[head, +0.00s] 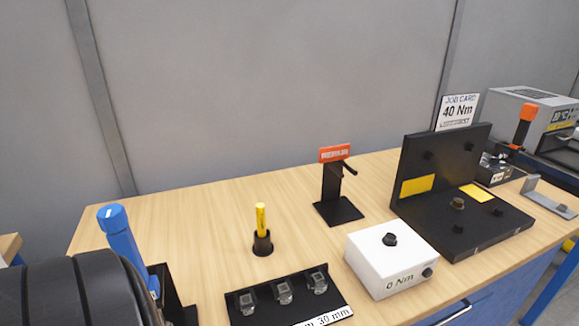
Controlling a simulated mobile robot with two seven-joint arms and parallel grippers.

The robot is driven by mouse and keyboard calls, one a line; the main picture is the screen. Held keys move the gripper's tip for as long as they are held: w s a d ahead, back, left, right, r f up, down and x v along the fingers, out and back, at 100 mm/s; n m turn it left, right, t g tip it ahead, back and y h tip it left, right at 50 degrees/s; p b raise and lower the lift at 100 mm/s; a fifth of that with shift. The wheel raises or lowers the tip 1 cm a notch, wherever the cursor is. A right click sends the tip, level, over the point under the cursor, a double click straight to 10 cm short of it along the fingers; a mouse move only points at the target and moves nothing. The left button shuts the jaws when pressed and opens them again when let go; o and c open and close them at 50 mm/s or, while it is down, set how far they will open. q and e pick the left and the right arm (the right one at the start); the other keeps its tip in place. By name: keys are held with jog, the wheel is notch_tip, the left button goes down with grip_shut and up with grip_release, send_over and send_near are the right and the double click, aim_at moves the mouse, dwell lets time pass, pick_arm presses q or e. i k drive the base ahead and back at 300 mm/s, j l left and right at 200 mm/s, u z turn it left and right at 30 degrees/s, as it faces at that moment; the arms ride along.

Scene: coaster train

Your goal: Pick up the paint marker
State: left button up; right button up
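The paint marker (261,217) is a slim yellow stick standing upright in a small black cup (262,243) on the wooden workbench. Its lower end is hidden inside the cup. Neither of my grippers shows in the head view.
A blue-handled tool (122,240) stands left of the cup, beside a large dark ribbed thing (75,290) I cannot identify. A black rack (288,295) with three metal pieces lies in front. A black stand (338,195), white "0 Nm" box (390,262) and black fixture (480,235) stand right. Bench (200,225) around the cup is clear.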

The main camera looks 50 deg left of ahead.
aim_at(259, 208)
jog(key=u, duration=1.8)
